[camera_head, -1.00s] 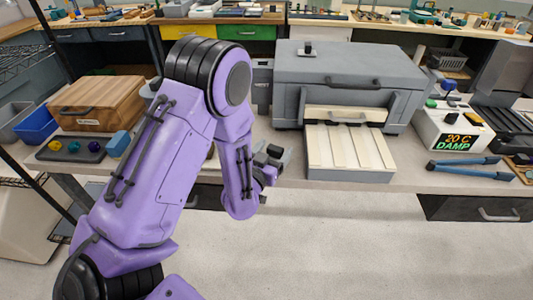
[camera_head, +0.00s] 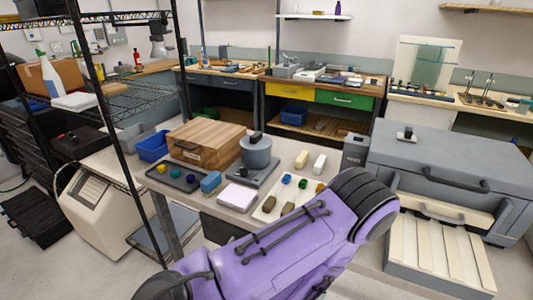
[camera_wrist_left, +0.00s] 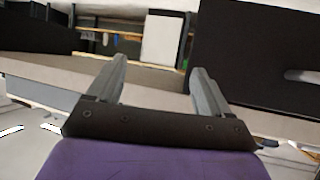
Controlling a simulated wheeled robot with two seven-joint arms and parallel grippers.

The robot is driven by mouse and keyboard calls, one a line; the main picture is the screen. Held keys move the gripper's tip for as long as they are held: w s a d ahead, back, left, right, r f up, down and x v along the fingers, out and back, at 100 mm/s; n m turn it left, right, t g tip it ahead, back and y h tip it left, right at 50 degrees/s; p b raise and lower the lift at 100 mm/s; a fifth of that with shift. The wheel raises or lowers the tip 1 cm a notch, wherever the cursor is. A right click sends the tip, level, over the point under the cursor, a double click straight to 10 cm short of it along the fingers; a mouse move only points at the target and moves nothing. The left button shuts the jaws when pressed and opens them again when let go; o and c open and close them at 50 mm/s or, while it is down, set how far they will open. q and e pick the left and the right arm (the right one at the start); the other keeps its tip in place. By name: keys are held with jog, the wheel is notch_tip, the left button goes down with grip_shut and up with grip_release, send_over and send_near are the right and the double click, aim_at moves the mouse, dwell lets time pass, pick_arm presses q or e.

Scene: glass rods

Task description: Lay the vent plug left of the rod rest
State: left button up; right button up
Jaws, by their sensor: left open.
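A small dark knob on a pale base, which looks like the vent plug (camera_head: 405,134), sits upright on top of the grey kiln (camera_head: 455,150) in the head view. I cannot tell for certain which thing is the rod rest; a cream ribbed tray (camera_head: 440,255) lies in front of the kiln. My left gripper (camera_wrist_left: 158,82) is open and empty in the left wrist view. In the head view its purple arm crosses the bottom middle, and its fingers are hidden. My right gripper is not in view.
On the bench are a wooden box (camera_head: 206,144), a grey round pot (camera_head: 256,152), a blue block (camera_head: 210,182), a dark tray of coloured knobs (camera_head: 178,177) and a pale tray of small pieces (camera_head: 268,208). A black wire shelf (camera_head: 120,105) stands at left.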

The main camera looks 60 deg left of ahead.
pick_arm(q)
jog(key=s+f+n+g, duration=0.3)
jog(key=s+f+g, duration=0.5)
jog(key=s+f, duration=0.3)
jog(key=s, duration=0.4)
jog(key=shift+s+d+f+n+g, duration=0.15)
jog(key=shift+f+n+g, duration=0.25)
dwell(0.6)
